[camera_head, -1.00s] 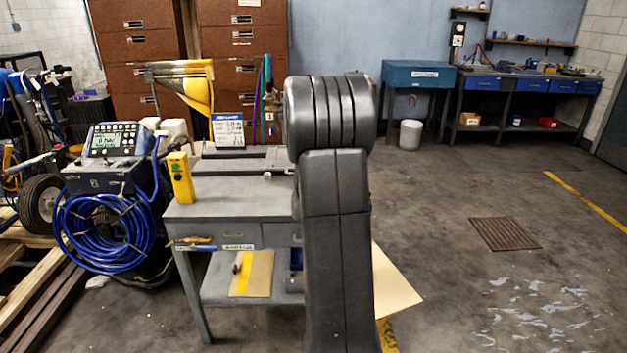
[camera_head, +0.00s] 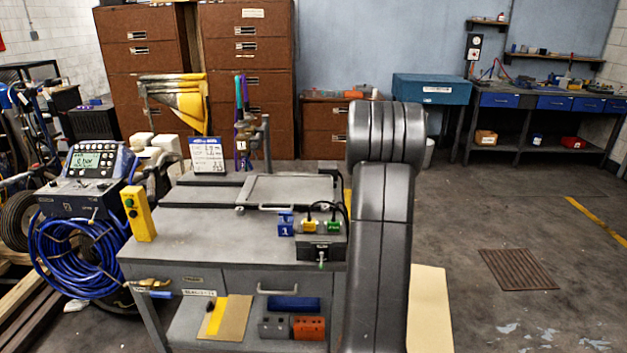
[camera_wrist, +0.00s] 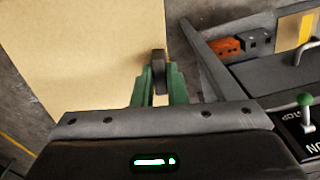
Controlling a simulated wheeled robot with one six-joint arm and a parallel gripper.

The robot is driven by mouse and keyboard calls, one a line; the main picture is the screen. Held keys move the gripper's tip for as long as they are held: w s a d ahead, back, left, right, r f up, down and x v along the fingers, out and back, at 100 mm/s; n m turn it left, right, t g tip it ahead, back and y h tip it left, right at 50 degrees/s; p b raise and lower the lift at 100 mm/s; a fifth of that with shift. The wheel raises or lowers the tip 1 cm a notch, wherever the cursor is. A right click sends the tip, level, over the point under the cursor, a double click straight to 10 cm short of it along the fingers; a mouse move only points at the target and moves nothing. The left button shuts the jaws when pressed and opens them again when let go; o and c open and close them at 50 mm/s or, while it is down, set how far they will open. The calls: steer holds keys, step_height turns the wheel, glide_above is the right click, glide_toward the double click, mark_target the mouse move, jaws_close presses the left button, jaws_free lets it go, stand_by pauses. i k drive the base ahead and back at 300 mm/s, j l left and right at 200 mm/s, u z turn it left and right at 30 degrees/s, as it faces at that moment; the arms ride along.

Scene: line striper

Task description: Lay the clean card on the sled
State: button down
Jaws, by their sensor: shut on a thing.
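The clean card (camera_head: 429,308) is a plain tan sheet, partly hidden behind my arm in the head view. In the wrist view the card (camera_wrist: 85,60) fills the left side, out beyond the fingers. My gripper (camera_wrist: 160,82) has green fingers closed on a dark tab at the card's edge. The gripper is hidden by my arm in the head view. The card is right of the workbench. What looks like the sled (camera_head: 290,190), a flat grey plate with handles, sits on the bench top by dark rails.
The grey workbench (camera_head: 200,248) carries a yellow button box (camera_head: 138,213), a sign (camera_head: 207,154) and a switch box (camera_head: 320,247). A yellow-striped card (camera_head: 224,316) and orange block (camera_head: 309,328) are on its lower shelf. Blue hose (camera_head: 75,250) lies left. Floor at right is open.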

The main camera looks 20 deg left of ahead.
mark_target(292, 188)
steer(key=i+l, duration=0.85)
steer(key=i, duration=0.3)
steer(key=i+l, duration=0.45)
steer(key=i+l+u, duration=0.3)
steer(key=i+l, duration=0.25)
steer(key=i+l+u, duration=0.3)
steer(key=i+l, duration=0.3)
steer(key=l, duration=0.1)
